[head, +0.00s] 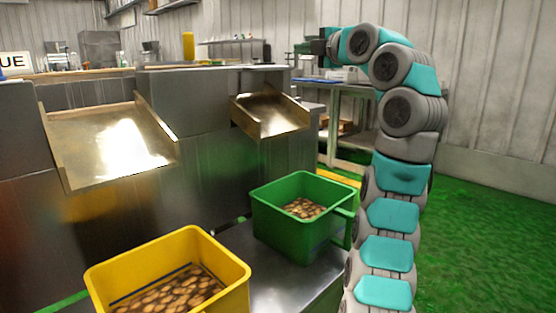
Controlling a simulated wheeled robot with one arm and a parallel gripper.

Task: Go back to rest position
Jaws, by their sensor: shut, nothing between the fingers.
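My gripper (311,47) is at the end of my raised teal and grey arm, in the upper middle of the head view. It points left and is small and dark in the picture. It is shut and holds nothing. It is above the height of the metal chutes and apart from the crates below. My arm rises on the right side and bends over to the left at the top.
A yellow crate (222,254) and a green crate (279,188), both holding brown round pieces, stand on a metal surface (275,275). Metal chutes (118,143) (268,114) slope down behind them. A workbench (345,96) is further back. Green floor (485,235) is clear at right.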

